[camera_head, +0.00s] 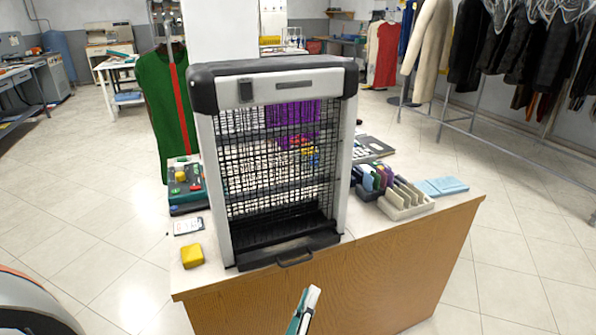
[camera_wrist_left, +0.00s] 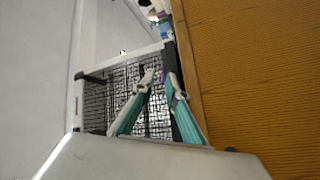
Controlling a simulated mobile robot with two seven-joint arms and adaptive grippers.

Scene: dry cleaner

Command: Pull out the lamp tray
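The lamp is an upright insect-killer unit with a grey frame (camera_head: 341,170), black corners and a black mesh front, standing on the counter. Its black tray (camera_head: 262,257) sits at the bottom, with a loop handle (camera_head: 295,259) facing me. The tray looks pushed in. My left gripper (camera_head: 312,290) is below and slightly right of the handle, apart from it, in front of the counter's wooden face. In the left wrist view the lamp (camera_wrist_left: 125,85) lies sideways behind the teal fingers (camera_wrist_left: 161,76); they stand apart with nothing visible between them. My right gripper is not in view.
A yellow block (camera_head: 192,256) and a white card (camera_head: 188,226) lie left of the lamp. A cream divided rack (camera_head: 407,201) and blue cloths (camera_head: 443,187) are at right. The counter front (camera_head: 400,265) is clear.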

